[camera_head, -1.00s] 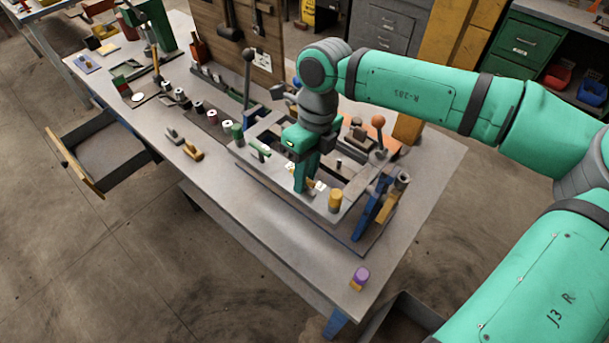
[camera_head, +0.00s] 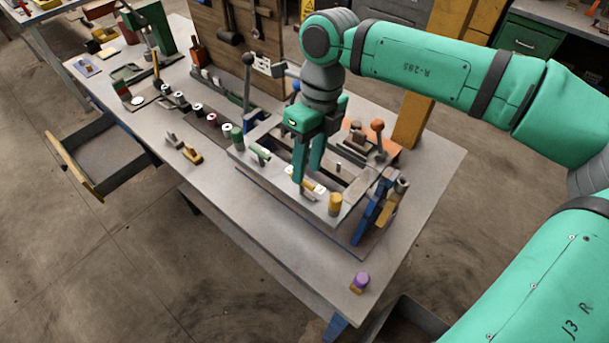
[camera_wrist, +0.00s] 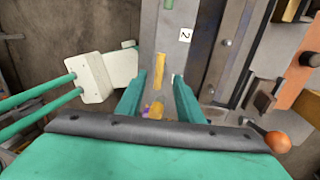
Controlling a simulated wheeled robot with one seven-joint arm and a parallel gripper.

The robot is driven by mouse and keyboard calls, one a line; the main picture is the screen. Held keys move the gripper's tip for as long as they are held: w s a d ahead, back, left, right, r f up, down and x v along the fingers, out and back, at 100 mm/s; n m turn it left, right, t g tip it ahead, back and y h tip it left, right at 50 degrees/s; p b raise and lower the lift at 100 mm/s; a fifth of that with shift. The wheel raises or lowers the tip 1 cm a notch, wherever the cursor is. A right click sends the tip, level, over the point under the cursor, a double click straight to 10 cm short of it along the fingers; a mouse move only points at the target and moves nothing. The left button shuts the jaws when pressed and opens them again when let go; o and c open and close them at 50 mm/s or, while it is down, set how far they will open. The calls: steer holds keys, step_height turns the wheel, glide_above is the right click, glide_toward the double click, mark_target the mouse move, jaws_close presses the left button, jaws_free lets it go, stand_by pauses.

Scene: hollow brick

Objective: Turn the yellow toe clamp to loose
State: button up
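The yellow toe clamp (camera_wrist: 159,70) is a short narrow bar on a grey metal fixture plate. In the wrist view it lies lengthwise, centred between and just beyond my fingertips. In the head view it is small and partly hidden by my fingers (camera_head: 308,184). My gripper (camera_head: 307,176) points down over the front of the fixture. Its two green fingers stand apart, with a gap between them, also in the wrist view (camera_wrist: 158,80). It looks empty. I cannot tell how far the fingertips are above the clamp.
A yellow cylinder (camera_head: 335,203) stands on the fixture's front corner. A green clamp (camera_head: 258,154) sits at its left. An orange-knobbed lever (camera_head: 378,126) and a tall grey-knobbed lever (camera_head: 247,80) rise nearby. A purple-topped piece (camera_head: 361,280) stands at the bench corner.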

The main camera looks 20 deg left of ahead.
steer(key=r, duration=0.3)
steer(key=w+r, duration=0.1)
steer(key=r, duration=0.1)
steer(key=shift+d+r, duration=0.2)
steer(key=shift+r, duration=0.1)
